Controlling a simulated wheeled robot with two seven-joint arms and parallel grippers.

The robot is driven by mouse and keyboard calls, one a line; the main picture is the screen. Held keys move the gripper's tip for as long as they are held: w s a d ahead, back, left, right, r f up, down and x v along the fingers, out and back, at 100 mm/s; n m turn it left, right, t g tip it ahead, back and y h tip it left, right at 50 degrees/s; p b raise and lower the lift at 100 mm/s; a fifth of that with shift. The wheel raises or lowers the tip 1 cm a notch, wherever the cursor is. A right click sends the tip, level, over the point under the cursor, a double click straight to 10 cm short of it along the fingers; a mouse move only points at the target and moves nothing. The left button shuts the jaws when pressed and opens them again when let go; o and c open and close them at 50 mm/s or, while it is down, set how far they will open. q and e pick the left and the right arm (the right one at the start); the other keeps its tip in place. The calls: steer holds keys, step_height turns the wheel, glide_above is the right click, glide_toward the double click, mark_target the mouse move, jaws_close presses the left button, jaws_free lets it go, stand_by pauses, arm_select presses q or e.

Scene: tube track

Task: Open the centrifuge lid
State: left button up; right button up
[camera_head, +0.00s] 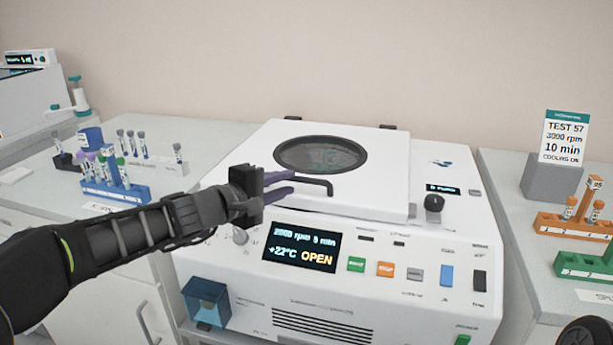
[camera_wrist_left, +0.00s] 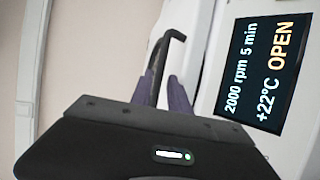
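The centrifuge (camera_head: 375,285) is a white box on the bench in the middle of the head view. Its white lid (camera_head: 385,190), with a round dark window (camera_head: 320,155), lies flat and down. A black bent handle (camera_head: 318,182) sits at the lid's front edge. My left gripper (camera_head: 292,183) is at the handle, its purple fingers apart. In the left wrist view the handle (camera_wrist_left: 168,50) passes between the fingers (camera_wrist_left: 164,92), close to the left one, with a gap on the other side. My right gripper is out of view.
The display (camera_head: 300,247) reads 2000 rpm 5 min, +22°C, OPEN. A blue tube rack (camera_head: 115,190) stands on the left bench. Orange (camera_head: 570,226) and green (camera_head: 585,266) racks and a sign (camera_head: 565,137) stand on the right.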

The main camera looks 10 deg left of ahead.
mark_target(299, 179)
arm_select(q)
steer(key=x, duration=0.7)
steer(key=shift+w+d+p, duration=0.15)
steer(key=shift+w+p, duration=0.05)
steer(key=shift+p, duration=0.15)
steer(key=shift+c, duration=0.3)
jaws_close()
steer(key=shift+f, duration=0.1)
stand_by(0.6)
